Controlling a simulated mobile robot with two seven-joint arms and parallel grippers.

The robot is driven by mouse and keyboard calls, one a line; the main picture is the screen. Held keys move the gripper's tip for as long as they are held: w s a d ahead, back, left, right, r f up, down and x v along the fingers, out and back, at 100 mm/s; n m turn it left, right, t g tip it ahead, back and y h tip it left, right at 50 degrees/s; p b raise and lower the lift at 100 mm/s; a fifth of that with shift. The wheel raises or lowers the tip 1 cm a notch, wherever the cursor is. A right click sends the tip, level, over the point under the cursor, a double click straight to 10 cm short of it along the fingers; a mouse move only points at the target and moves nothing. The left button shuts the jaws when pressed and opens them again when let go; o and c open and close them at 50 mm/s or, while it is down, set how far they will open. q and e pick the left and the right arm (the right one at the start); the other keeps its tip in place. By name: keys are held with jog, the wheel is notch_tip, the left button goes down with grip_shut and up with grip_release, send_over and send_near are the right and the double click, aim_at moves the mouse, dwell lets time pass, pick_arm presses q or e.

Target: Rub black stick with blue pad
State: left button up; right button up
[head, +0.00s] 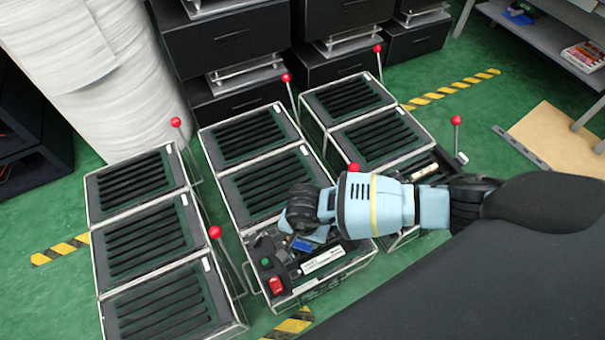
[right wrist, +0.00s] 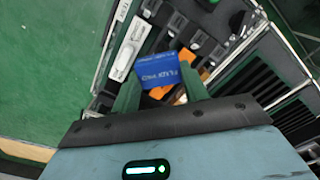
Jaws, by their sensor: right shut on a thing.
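My right gripper (head: 308,226) reaches in from the right over the front compartment of the middle fixture (head: 322,282). It is shut on the blue pad (right wrist: 158,72), a small blue block with white lettering between the two green fingers in the right wrist view. In the head view the pad (head: 302,244) shows only in part, below the gripper. I cannot single out the black stick; the compartment holds several dark parts, and the gripper hides some of it. Whether the pad touches anything below is unclear. My left gripper is not in view.
Slatted black fixtures stand in three rows, with red-knobbed levers (head: 215,232) rising beside them. A red switch (head: 276,285) and a green button (head: 266,262) sit at the compartment's left. A white wrapped roll (head: 100,75) stands at the back left.

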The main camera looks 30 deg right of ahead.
jog(key=shift+r+p, duration=1.05)
jog(key=shift+r, duration=0.75)
jog(key=shift+w+r, duration=0.15)
jog(key=shift+r, duration=0.1)
notch_tip(320, 180, up, 26)
jog(key=w+d+n, duration=0.2)
jog(key=n, duration=0.4)
jog(key=s+d+r+n, duration=0.2)
jog(key=s+r+n, duration=0.1)
jog(key=r, duration=0.5)
jog(key=shift+s+d+n, duration=0.2)
jog(key=shift+s+n, duration=0.1)
jog(key=shift+s, duration=0.6)
jog(key=shift+s, duration=0.1)
